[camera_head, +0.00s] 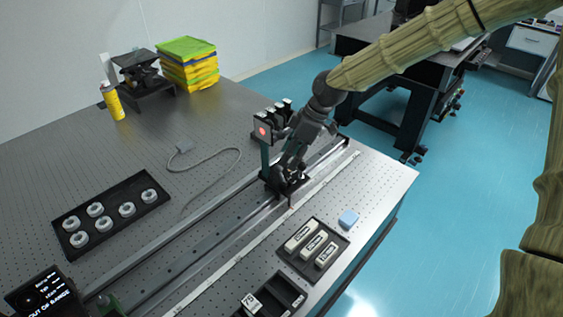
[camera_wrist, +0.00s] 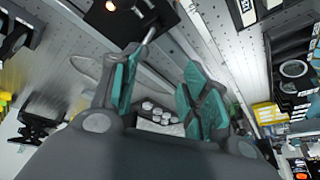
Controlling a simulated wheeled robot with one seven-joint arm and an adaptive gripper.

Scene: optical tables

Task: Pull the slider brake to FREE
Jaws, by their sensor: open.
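The slider is a dark block (camera_head: 272,184) on the long rail near its far right end, with a tall post and a red-lit panel (camera_head: 262,131) above it. My gripper (camera_head: 287,182) points down at the slider and hides much of it. In the wrist view, my gripper (camera_wrist: 160,65) is open, its two teal fingers apart. A thin metal rod (camera_wrist: 149,37) sticks out of a black block (camera_wrist: 150,14) near the left fingertip. It looks like the brake lever, but I cannot tell whether it touches the finger. No FREE label is readable.
A tray of several white rings (camera_head: 70,243) lies left. A display (camera_head: 45,296) reads OUT OF RANGE. A grey cable (camera_head: 207,166) lies on the table.

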